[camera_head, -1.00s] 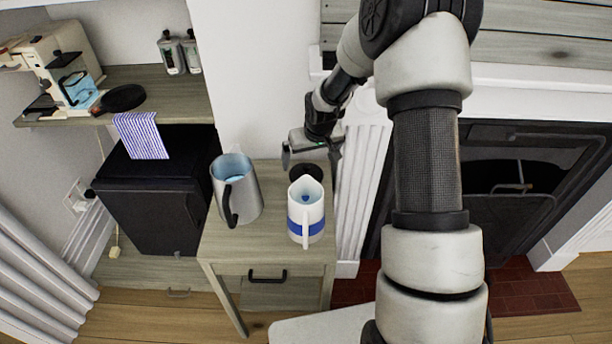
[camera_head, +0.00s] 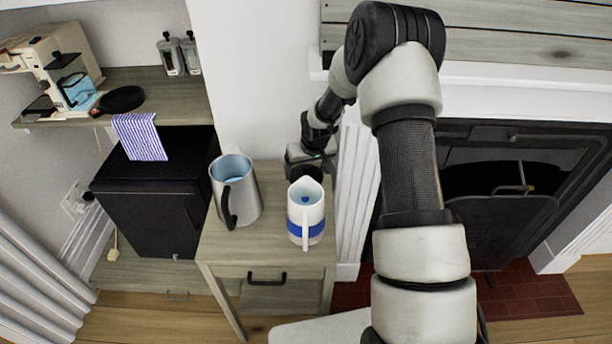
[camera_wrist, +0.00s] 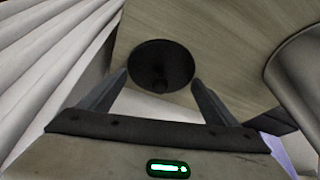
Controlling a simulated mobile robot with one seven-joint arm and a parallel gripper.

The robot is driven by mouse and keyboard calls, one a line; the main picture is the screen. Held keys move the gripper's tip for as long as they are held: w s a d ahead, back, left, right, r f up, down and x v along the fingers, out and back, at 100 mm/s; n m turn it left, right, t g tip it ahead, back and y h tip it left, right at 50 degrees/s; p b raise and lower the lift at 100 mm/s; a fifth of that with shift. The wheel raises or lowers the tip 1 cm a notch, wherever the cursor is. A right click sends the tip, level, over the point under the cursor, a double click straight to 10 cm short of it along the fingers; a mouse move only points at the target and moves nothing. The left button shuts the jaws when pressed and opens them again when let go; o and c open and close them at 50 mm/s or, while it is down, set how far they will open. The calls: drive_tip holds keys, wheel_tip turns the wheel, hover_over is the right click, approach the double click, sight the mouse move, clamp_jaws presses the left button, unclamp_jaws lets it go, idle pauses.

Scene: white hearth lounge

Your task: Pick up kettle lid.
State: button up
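The kettle lid is a dark round disc with a small knob (camera_wrist: 162,62). It lies on the wooden cabinet top in the wrist view. In the head view the lid (camera_head: 306,173) shows behind the white and blue jug, partly hidden by it. My gripper (camera_wrist: 160,84) is open, with its two fingers apart on either side of the near part of the lid and nothing held. In the head view my gripper (camera_head: 308,162) is just behind the lid, its fingers mostly hidden. The metal kettle (camera_head: 238,192) stands lidless on the cabinet, left of the lid.
The white and blue jug (camera_head: 306,215) stands in front of the lid. The small cabinet (camera_head: 265,247) has its right edge by the white fireplace surround (camera_head: 352,190). A black mini fridge (camera_head: 150,205) is on the left. The cabinet's front left top is clear.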

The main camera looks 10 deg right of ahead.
sight(306, 168)
drive_tip(key=c, duration=0.4)
drive_tip(key=shift+r, duration=0.1)
drive_tip(key=shift+c, duration=0.2)
drive_tip(key=shift+r, duration=0.65)
wheel_tip(306, 168, up, 3)
drive_tip(key=shift+f+p, duration=0.2)
drive_tip(key=shift+p, duration=0.25)
drive_tip(key=s+d, duration=0.3)
drive_tip(key=s, duration=0.2)
drive_tip(key=s+d, duration=0.3)
drive_tip(key=s, duration=0.2)
drive_tip(key=s+d+p, duration=0.1)
drive_tip(key=s+d, duration=0.3)
drive_tip(key=s, duration=0.1)
drive_tip(key=shift+f, duration=0.3)
